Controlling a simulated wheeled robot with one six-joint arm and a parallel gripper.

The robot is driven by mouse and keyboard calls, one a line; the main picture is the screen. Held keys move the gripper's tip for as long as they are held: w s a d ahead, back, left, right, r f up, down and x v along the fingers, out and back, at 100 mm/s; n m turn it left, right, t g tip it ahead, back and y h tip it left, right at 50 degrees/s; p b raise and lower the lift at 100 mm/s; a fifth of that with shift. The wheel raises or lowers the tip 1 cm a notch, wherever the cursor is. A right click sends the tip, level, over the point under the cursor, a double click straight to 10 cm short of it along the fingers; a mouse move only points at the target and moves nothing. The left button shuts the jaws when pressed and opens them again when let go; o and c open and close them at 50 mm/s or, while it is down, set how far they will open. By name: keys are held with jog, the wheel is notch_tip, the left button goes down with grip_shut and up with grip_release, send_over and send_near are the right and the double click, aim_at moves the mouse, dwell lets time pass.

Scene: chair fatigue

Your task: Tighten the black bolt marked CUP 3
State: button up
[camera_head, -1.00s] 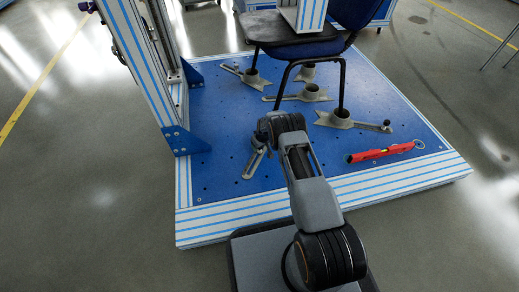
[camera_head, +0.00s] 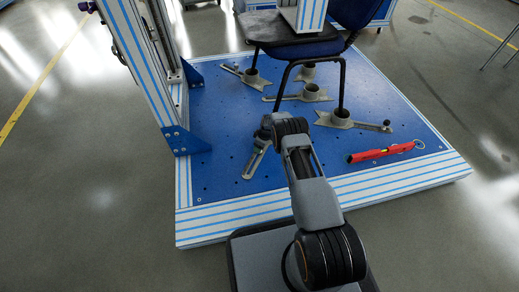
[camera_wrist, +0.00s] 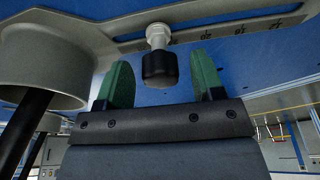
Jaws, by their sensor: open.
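A black bolt head (camera_wrist: 159,68) on a pale shank shows in the wrist view, beside a slotted grey clamp arm. My gripper (camera_wrist: 160,78) is open, with one green finger on each side of the bolt head and visible gaps between. A large grey cup (camera_wrist: 45,60) stands to the left in that view. In the head view, my arm covers the cup and bolt at the near left; only the slotted clamp arm (camera_head: 255,163) shows there. My fingers are hard to make out in that view. I can read no CUP 3 label.
A dark chair (camera_head: 285,32) stands on the blue perforated platform (camera_head: 225,125). Several other grey cups, such as the right one (camera_head: 340,118), hold or surround its legs. A red level (camera_head: 381,152) lies at the right. A blue-and-white post (camera_head: 135,60) rises at the left.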

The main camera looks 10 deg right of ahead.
jog(key=shift+n, duration=0.9)
jog(key=n+g, duration=0.1)
jog(key=n, duration=0.3)
jog(key=shift+w+y, duration=0.1)
jog(key=shift+y, duration=0.2)
jog(key=c, duration=1.1)
jog(key=shift+r+m+p, duration=0.1)
jog(key=shift+m+p, duration=0.3)
jog(key=shift+m, duration=0.5)
jog(key=shift+m+t, duration=0.3)
jog(key=shift+m, duration=0.8)
